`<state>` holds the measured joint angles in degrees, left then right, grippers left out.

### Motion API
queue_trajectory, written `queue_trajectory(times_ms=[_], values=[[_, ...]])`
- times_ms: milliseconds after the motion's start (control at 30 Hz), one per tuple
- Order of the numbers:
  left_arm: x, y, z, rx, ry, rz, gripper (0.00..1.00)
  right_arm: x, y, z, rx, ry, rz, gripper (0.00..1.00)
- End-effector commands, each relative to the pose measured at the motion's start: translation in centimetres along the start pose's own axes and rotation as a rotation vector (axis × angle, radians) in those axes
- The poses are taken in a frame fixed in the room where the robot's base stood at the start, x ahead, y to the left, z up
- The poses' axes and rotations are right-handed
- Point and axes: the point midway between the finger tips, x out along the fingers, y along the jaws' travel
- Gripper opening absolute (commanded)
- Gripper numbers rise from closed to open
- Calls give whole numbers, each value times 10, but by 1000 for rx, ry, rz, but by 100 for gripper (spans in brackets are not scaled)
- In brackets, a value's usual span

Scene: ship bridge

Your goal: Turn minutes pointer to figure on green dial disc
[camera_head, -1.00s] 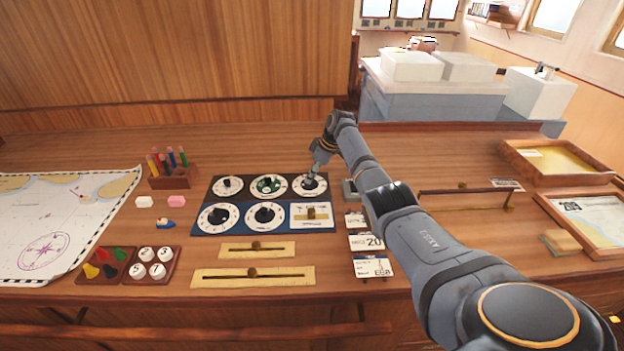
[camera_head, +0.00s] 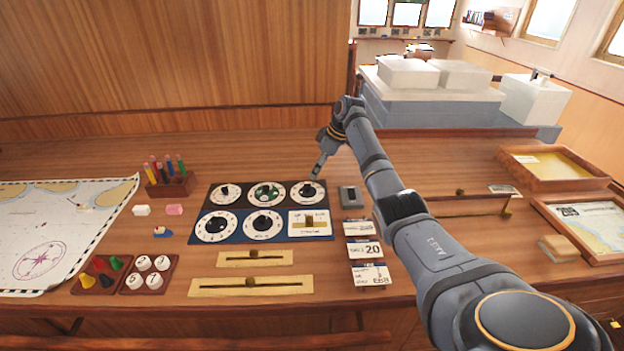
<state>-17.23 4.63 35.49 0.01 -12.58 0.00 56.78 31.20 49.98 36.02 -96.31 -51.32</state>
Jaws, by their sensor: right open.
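A dark blue and black panel (camera_head: 193,238) lies on the wooden desk. Its top row has three round dials: a white left dial (camera_head: 225,204), a dial with a green disc (camera_head: 258,194) in the middle, and a white right dial (camera_head: 307,203). Two larger white dials, left (camera_head: 202,229) and right (camera_head: 262,236), stand below. Black pointers show on the dials; the figures and labels are too small to read, so I cannot tell which pointer is for minutes. My right gripper (camera_head: 317,173) is open and empty just behind the top right dial, apart from its knob.
A white plate with a slider (camera_head: 322,231) sits at the panel's lower right. A grey box (camera_head: 350,197) and cards, one marked 20 (camera_head: 364,250), lie right of it. Two brass sliders (camera_head: 250,289) are in front. A pencil holder (camera_head: 170,187) and chart (camera_head: 60,235) lie left.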

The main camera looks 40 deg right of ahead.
Motion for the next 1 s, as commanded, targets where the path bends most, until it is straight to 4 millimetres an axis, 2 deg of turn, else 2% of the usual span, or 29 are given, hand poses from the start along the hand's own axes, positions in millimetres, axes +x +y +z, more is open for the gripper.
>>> queue_trajectory(times_ms=[100,233,400,867,967,1000], values=[[0,0,0,0,1,0,42,-26,0,0,0,1,2,45],[0,0,-1,0,1,1,42,-43,0,0,0,1,1,45],[0,1,-1,0,1,1,42,-49,0,0,0,0,-1,45],[-1,1,-1,0,1,1,42,-50,0,0,0,0,-1,45],[-14,0,-2,0,1,1,42,-62,0,-6,0,1,0,45],[-24,-1,-3,0,1,1,42,-72,0,-10,0,1,0,45]])
